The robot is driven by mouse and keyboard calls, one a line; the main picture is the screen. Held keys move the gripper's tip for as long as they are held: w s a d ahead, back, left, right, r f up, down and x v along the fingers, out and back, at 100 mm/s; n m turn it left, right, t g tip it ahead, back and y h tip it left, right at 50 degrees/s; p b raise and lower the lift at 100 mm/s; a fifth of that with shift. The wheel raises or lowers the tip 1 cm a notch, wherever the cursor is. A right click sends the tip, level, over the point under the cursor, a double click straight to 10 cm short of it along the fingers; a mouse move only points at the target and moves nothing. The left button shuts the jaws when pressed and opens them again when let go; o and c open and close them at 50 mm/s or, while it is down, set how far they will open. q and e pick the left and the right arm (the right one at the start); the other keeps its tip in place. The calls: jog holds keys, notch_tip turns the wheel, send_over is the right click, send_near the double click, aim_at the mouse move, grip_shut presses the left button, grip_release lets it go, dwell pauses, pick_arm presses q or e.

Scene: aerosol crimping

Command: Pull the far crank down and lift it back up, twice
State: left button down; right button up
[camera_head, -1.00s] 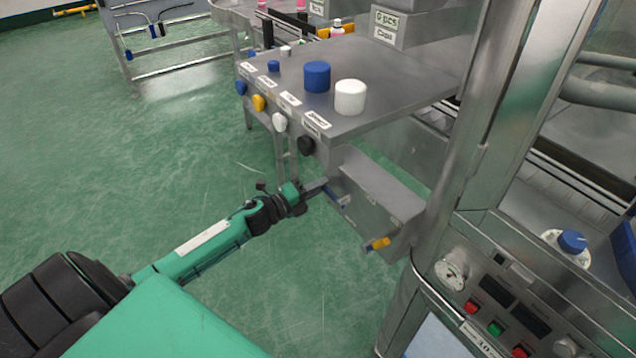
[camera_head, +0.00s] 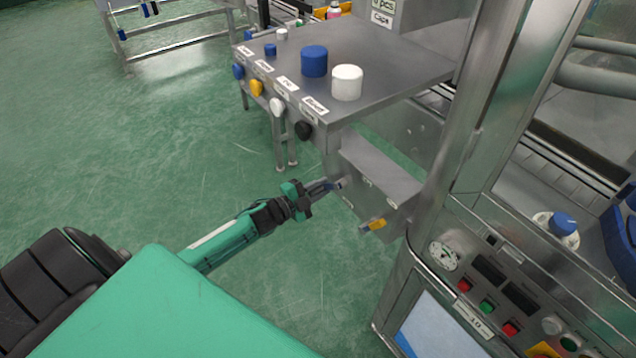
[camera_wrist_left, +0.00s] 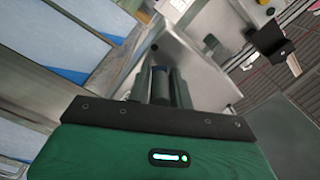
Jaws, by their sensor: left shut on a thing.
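The far crank, with a blue handle (camera_head: 328,186), is at the upper left end of a grey metal box (camera_head: 385,182) under the small steel table. My left gripper (camera_head: 322,188) is shut on this handle, and its fingers hide most of it. In the left wrist view the two dark fingers (camera_wrist_left: 165,86) are close together, and the handle between them is hard to make out. The near crank, with a yellow handle (camera_head: 376,224), sits lower right on the same box, apart from the gripper. My right gripper is not in view.
The steel table (camera_head: 400,65) above the box carries a blue cap (camera_head: 314,61) and a white cap (camera_head: 347,82). Several knobs hang along its front edge, a black one (camera_head: 303,130) nearest. A control panel (camera_head: 490,290) stands at right. Green floor is open at left.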

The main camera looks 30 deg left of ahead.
pick_arm(q)
jog(key=shift+s+d+f, duration=0.25)
jog(key=shift+f, duration=0.3)
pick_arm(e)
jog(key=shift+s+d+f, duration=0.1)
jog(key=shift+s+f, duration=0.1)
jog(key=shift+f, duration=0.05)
pick_arm(q)
jog(key=c, duration=1.4)
grip_release()
jog(key=shift+o, duration=0.2)
jog(key=shift+w+r, duration=0.1)
jog(key=shift+r, duration=0.05)
